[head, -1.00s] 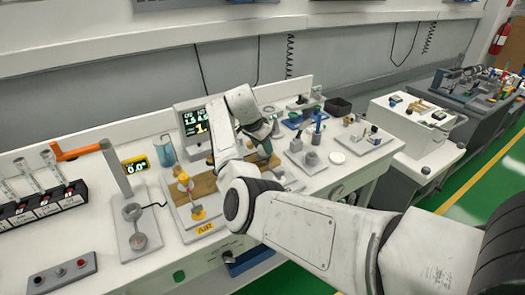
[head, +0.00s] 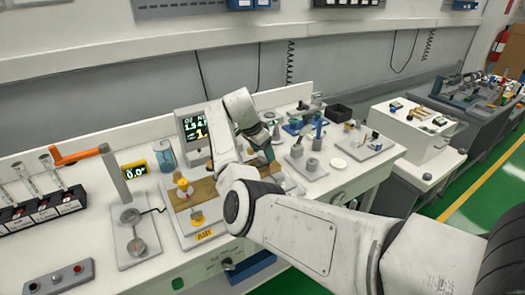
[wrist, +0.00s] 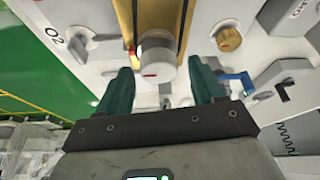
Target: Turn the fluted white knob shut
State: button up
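In the wrist view a white round knob (wrist: 157,55) with a small red mark sits in line between the two teal fingers of my gripper (wrist: 160,75). The gripper is open, with a gap on each side of the knob. Its fluting is hard to make out. In the head view my gripper (head: 262,152) points down over the bench panel, and my arm hides the knobs there.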

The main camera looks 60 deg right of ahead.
jog(key=b+v, duration=0.1)
jog(key=v, duration=0.9)
jog(key=shift+r, duration=0.35)
jog(key=shift+a, duration=0.1)
